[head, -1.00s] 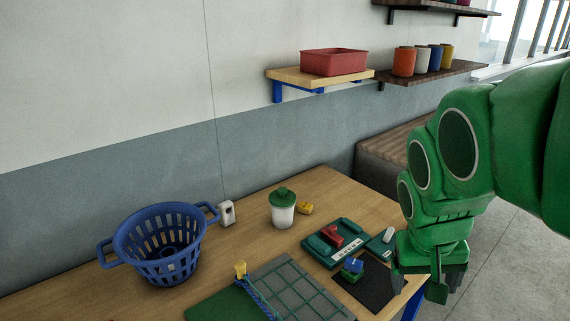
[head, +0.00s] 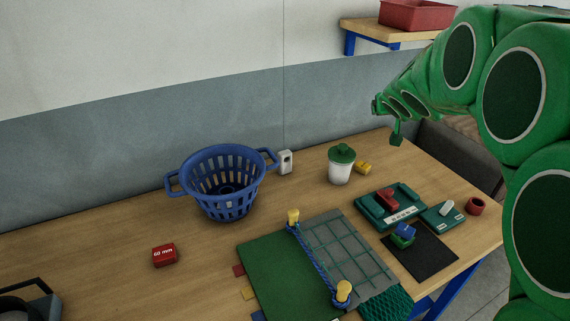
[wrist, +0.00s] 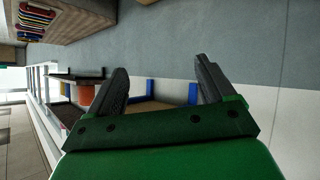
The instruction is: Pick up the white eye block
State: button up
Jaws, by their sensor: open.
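The white eye block (head: 285,162) is a small upright white piece with a dark round spot on its face. It stands on the wooden table just right of the blue basket, close to its handle, near the wall. My gripper (head: 386,112) is raised above the back right of the table, well to the right of the block and apart from it. In the wrist view my gripper (wrist: 161,75) has its two dark fingers spread with nothing between them. That view faces the wall and shelves, and the block is not seen in it.
The blue basket (head: 215,184) stands left of the block. A netting board (head: 347,246), a green tray (head: 377,212) and a red 60 mm block (head: 164,255) lie nearer.

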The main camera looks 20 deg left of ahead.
jog(key=w+a+f+n+y, duration=0.1)
jog(key=w+a+n+y, duration=0.15)
jog(key=a, duration=0.45)
jog(key=w+a+f+n+y, duration=0.1)
jog(key=w+a+f+y, duration=0.15)
jog(key=a, duration=0.55)
jog(key=n+g+y, duration=0.2)
jog(key=n+y, duration=0.1)
jog(key=y, duration=0.1)
send_over(284, 161)
jog(key=s+d, duration=0.3)
jog(key=d, duration=0.2)
notch_tip(284, 161, down, 3)
jog(key=f, duration=1.9)
jog(key=shift+w+a+f, duration=0.1)
jog(key=shift+a+f, duration=0.1)
jog(key=shift+a, duration=0.1)
jog(key=shift+w+a+f+g, duration=0.3)
jog(key=shift+w+a+f, duration=0.35)
jog(key=shift+a, duration=0.2)
jog(key=shift+x, duration=2.65)
jog(key=shift+s+a+r, duration=0.1)
jog(key=shift+a, duration=0.05)
jog(key=c, duration=1.1)
